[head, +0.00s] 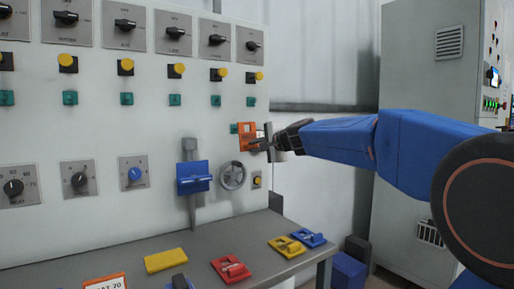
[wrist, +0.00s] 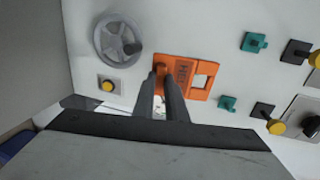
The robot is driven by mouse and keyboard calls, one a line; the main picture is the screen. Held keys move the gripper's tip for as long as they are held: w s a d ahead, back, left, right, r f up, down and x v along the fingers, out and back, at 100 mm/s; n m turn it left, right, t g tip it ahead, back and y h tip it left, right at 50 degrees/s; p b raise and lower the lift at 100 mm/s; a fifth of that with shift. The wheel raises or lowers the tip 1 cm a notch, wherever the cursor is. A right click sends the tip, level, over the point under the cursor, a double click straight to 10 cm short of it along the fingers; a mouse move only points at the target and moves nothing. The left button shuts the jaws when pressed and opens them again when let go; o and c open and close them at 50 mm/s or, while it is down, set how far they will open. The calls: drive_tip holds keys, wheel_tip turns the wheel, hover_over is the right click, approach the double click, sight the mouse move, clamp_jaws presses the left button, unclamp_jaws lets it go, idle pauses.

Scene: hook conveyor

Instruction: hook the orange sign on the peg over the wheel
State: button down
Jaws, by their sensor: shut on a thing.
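My gripper (head: 266,143) is shut on the orange sign (head: 247,136), holding it upright in front of the panel, above and slightly right of the grey wheel (head: 232,176). In the wrist view my gripper's fingers (wrist: 163,82) grip the edge of the orange sign (wrist: 177,76); its square opening lies away from the wheel (wrist: 119,40). A small teal piece (head: 234,128) shows on the panel just left of the sign in the head view; it may be the peg's mount. The peg itself is not clearly visible, and I cannot tell whether the sign touches it.
A blue sign (head: 193,179) is on the panel left of the wheel. A yellow button (head: 257,181) is beside the wheel. Red (head: 231,269), yellow and blue pieces lie on the grey shelf (head: 135,256) below. Knobs and buttons fill the upper panel.

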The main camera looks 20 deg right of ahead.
drive_tip(key=x, duration=0.8)
drive_tip(key=shift+r, duration=0.25)
idle(0.7)
drive_tip(key=shift+w, duration=0.15)
idle(0.4)
drive_tip(key=c, duration=1.7)
unclamp_jaws()
